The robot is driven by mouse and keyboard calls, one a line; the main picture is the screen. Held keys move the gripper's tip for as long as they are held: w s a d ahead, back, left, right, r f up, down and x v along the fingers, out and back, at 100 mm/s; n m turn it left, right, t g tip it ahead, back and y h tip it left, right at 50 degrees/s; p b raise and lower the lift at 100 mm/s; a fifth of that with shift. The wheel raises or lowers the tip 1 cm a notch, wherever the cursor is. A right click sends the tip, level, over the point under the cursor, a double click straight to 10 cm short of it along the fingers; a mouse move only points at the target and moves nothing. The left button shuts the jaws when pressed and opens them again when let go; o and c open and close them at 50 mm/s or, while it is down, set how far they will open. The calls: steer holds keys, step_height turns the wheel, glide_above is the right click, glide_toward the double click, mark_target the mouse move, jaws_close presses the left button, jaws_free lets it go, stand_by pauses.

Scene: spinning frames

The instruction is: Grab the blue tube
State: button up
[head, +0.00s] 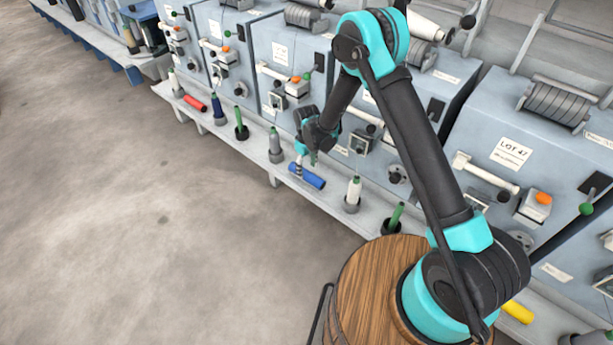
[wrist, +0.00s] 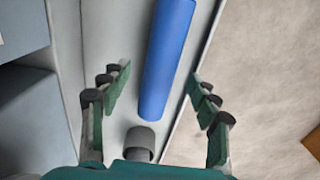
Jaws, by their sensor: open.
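The blue tube (head: 307,177) lies on its side on the narrow grey ledge in front of the machines in the head view. In the wrist view the blue tube (wrist: 168,60) runs from the top edge down to the middle of the picture. My gripper (head: 306,165) is over the tube in the head view. In the wrist view my gripper (wrist: 158,75) is open, with one finger on each side of the tube and a visible gap to each. The tube's far end is outside the wrist view.
A grey peg (wrist: 140,140) stands near the tube's close end. Along the ledge (head: 255,150) are a white bobbin (head: 354,190), a green spindle (head: 396,216), a red tube (head: 195,103) and a yellow tube (head: 518,311). Blue-grey machines line the back. Open floor (head: 130,200) lies left.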

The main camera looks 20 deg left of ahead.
mark_target(306, 172)
steer(key=shift+f, duration=1.8)
steer(key=shift+c, duration=0.6)
steer(key=c, duration=1)
